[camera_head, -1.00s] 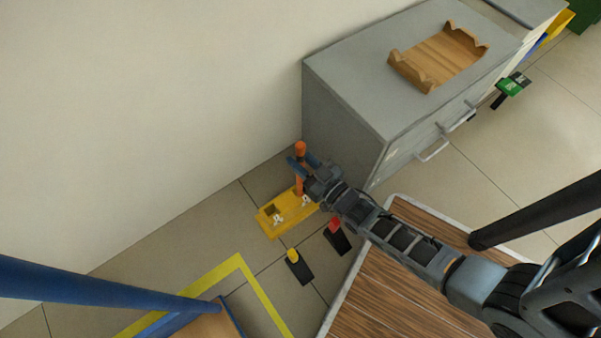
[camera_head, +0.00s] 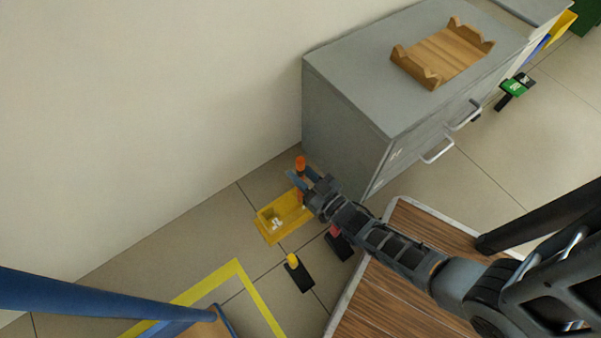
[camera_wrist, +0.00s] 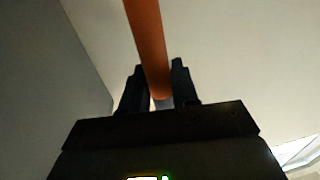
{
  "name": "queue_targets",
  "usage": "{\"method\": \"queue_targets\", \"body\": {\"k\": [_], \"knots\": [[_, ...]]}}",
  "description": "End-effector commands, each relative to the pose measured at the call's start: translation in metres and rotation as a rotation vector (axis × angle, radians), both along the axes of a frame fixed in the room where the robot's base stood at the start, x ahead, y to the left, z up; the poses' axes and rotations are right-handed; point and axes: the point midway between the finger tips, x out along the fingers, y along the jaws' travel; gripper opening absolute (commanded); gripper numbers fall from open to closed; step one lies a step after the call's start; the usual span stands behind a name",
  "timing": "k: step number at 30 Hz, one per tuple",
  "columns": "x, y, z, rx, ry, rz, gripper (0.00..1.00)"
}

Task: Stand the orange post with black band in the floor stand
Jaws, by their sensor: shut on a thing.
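My gripper (camera_head: 302,180) is shut on the orange post (camera_head: 300,162) and holds it roughly upright. In the wrist view the post (camera_wrist: 148,40) runs up and away between the two dark fingers (camera_wrist: 160,92). The yellow floor stand (camera_head: 264,228) is on the floor by the wall. The post is over its right end. The post's lower end is mostly hidden by my gripper, so I cannot tell whether it is in a socket.
A grey cabinet (camera_head: 345,115) stands close to the right, with a wooden cradle (camera_head: 440,55) on top. Black blocks with yellow (camera_head: 298,272) and red (camera_head: 337,240) parts are on the floor in front. A wood-topped platform (camera_head: 385,295) lies below my arm.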

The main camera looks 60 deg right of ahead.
Motion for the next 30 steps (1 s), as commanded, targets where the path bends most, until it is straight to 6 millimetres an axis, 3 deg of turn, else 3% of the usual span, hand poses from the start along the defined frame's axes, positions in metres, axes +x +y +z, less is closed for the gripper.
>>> {"method": "queue_targets", "body": {"k": [9,19,23,30], "knots": [[0.0,0.0,-0.001,0.0,0.0,0.0,0.55],[0.0,0.0,0.004,0.0,0.0,0.0,0.55],[-0.018,0.005,0.002,0.001,0.004,0.0,0.55],[-0.067,0.018,0.003,0.001,0.004,0.0,0.55]]}}
